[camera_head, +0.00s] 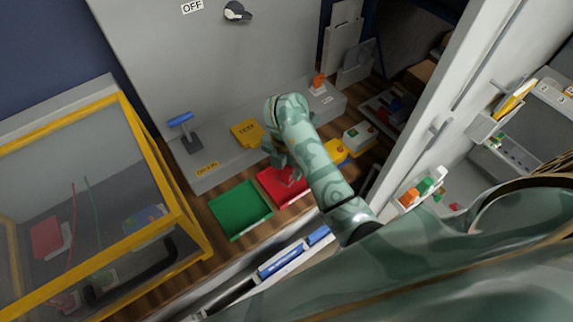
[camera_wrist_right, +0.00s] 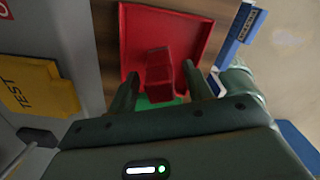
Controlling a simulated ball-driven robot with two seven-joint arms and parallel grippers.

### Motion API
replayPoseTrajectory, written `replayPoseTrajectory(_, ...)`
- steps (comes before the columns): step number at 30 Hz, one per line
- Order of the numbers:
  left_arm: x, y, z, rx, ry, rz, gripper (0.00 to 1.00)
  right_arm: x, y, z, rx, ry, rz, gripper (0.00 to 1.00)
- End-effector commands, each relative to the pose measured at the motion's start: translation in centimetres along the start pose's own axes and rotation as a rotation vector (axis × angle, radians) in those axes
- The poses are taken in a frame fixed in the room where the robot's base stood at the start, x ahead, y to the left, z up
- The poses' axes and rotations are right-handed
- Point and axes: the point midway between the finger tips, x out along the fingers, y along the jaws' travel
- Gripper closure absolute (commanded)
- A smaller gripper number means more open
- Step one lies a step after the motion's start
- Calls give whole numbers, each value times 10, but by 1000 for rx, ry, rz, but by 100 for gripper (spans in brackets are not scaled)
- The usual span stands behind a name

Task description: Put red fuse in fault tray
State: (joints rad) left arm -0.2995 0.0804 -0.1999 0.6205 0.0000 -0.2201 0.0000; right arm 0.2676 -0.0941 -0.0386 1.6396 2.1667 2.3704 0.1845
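The red tray (camera_head: 270,194) lies on the wooden surface beside the green tray (camera_head: 240,210). It also shows in the right wrist view (camera_wrist_right: 185,22). My right gripper (camera_head: 284,168) is over the red tray and partly hides it. In the right wrist view, the red fuse (camera_wrist_right: 159,72) shows between the spread fingers (camera_wrist_right: 162,92), against the tray, with a visible gap on each side. I cannot tell whether the fuse rests on the tray floor. The right gripper is open. My left gripper is not in view.
A grey ledge with a yellow TEST block (camera_head: 246,132) and a blue-handled lever (camera_head: 183,122) runs behind the trays. A yellow-framed clear case (camera_head: 150,150) stands at left. Blue items (camera_head: 281,261) lie along the front edge. A white cabinet panel (camera_head: 445,95) rises at right.

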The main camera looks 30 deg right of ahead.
Motion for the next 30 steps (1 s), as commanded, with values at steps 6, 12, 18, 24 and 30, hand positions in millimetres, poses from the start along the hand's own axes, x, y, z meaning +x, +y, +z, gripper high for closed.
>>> replayPoseTrajectory(6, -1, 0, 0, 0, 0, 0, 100, -2, 0, 0, 0, -1, 0, 50)
replayPoseTrajectory(12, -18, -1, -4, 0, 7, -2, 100, -32, 1, 0, 0, -2, 4, 50)
replayPoseTrajectory(18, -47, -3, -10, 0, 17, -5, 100, -83, 1, 0, 0, -3, 4, 50)
replayPoseTrajectory(24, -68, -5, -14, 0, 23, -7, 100, -117, 0, 0, 0, -2, 1, 50)
replayPoseTrajectory(30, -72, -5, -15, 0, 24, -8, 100, -125, 0, 0, -1, -2, -1, 50)
